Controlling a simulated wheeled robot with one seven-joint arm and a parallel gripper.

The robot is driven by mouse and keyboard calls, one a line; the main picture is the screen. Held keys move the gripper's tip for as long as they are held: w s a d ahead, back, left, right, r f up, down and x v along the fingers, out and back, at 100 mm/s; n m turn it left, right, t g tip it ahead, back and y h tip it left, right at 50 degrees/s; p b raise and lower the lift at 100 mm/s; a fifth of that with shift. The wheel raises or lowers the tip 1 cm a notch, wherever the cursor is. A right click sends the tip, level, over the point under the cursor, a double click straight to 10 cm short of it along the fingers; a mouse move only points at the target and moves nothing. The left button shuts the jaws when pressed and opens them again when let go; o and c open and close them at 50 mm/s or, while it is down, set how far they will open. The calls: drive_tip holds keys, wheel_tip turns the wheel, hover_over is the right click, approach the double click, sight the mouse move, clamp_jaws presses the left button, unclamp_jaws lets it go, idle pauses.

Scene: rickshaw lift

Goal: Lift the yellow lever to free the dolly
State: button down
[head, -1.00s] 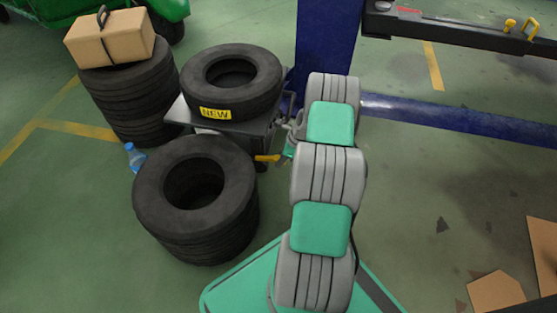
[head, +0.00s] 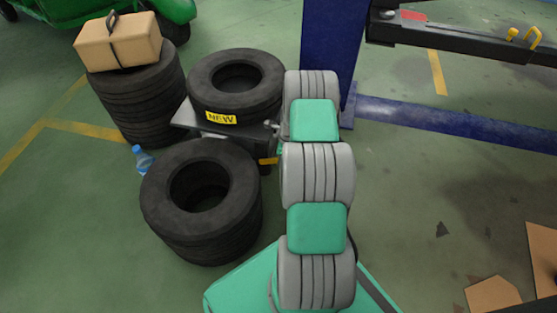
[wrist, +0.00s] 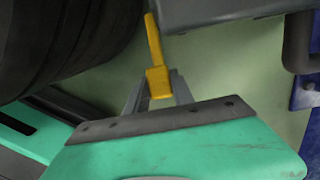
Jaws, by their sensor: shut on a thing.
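The yellow lever (wrist: 154,45) stands out in the wrist view, its lower, wider end between the two grey fingers of my gripper (wrist: 158,90). My gripper is shut on it. In the head view only a short piece of the yellow lever (head: 268,161) shows, just left of my arm; my arm hides the gripper. The dolly (head: 185,116) is a dark grey platform bearing a black tyre with a yellow "NEW" label (head: 221,117). The dolly's edge also shows at the top of the wrist view (wrist: 215,12).
A tyre stack (head: 200,215) stands in front of the dolly, close to the lever's left. Another stack (head: 140,100) behind it carries a cardboard box (head: 118,40). A blue bottle (head: 143,158) stands between them. A blue lift post (head: 328,60) rises right of the dolly.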

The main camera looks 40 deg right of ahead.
drive_tip(key=c, duration=1.5)
unclamp_jaws()
drive_tip(key=shift+c, duration=0.2)
drive_tip(key=o, duration=0.5)
drive_tip(key=shift+c, duration=0.2)
drive_tip(key=shift+r, duration=0.1)
drive_tip(key=r+p, duration=0.1)
drive_tip(key=r, duration=0.1)
drive_tip(key=r+p, duration=0.1)
drive_tip(key=r, duration=0.2)
drive_tip(key=r+p, duration=0.1)
drive_tip(key=r, duration=0.1)
drive_tip(key=shift+s+d+r, duration=0.3)
drive_tip(key=shift+s+d, duration=0.05)
drive_tip(key=shift+s, duration=0.05)
